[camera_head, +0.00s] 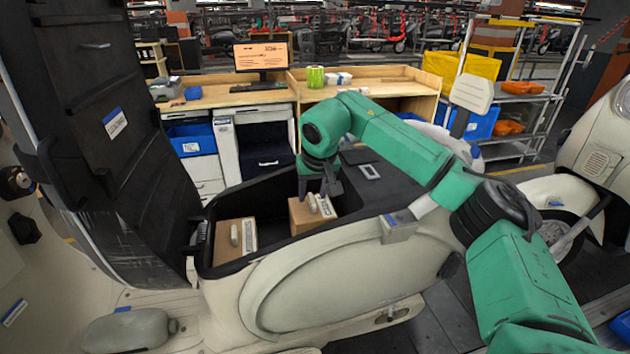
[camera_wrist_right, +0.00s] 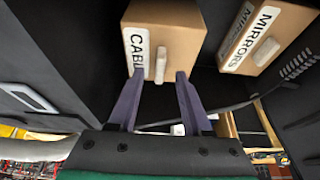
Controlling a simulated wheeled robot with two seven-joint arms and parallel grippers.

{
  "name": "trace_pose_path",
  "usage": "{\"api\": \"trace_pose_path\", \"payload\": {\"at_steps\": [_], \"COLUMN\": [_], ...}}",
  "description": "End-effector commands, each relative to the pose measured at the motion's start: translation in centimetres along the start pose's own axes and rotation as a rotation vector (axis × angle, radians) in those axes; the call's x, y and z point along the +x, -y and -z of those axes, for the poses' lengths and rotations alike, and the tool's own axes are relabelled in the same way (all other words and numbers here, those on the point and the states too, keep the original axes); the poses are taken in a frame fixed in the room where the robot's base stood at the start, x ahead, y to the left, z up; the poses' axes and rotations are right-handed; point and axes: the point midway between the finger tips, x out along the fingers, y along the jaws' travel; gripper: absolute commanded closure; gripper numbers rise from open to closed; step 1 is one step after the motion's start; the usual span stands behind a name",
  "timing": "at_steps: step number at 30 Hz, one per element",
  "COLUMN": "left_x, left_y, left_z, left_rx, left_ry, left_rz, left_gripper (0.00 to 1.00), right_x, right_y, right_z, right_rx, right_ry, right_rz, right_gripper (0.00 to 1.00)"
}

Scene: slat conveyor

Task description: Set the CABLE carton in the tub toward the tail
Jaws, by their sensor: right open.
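The CABLE carton (camera_head: 304,216) is a brown box with a white label and a pale knob, in the black tub (camera_head: 250,197) under the raised seat, in its right part. My right gripper (camera_head: 322,193) is over this carton, pointing down. In the wrist view its two fingers (camera_wrist_right: 157,80) are apart, on either side of the knob's lower end; I cannot tell if they touch it. The left gripper is not in view.
The MIRRORS carton (camera_head: 227,248) stands at the tub's left end, with clear tub floor between the cartons. The raised black seat (camera_head: 110,120) stands at the left. The cream body side (camera_head: 340,285) edges the tub in front. A wooden desk (camera_head: 220,95) stands behind.

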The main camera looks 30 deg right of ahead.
Motion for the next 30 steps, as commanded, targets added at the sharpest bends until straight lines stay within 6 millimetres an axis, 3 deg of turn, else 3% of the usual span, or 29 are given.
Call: {"api": "trace_pose_path", "payload": {"at_steps": [5,10,15,19,30], "left_x": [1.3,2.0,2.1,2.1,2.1], "left_y": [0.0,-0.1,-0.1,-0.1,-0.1], "left_z": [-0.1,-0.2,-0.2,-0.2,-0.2], "left_rx": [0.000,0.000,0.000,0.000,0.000], "left_ry": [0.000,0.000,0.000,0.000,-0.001], "left_rz": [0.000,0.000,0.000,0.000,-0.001], "left_gripper": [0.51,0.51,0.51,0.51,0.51], "right_x": [-4.1,-9.4,-12.9,-13.7,-13.7], "right_y": [0.1,0.1,0.0,0.0,0.0], "right_z": [0.0,0.0,0.0,0.0,0.0], "right_rx": [0.001,0.000,0.000,0.000,0.000], "right_ry": [-0.007,-0.007,-0.004,-0.002,-0.001], "right_rz": [0.003,0.003,0.001,0.001,0.001], "right_gripper": [0.51,0.51,0.51,0.51,0.51]}}
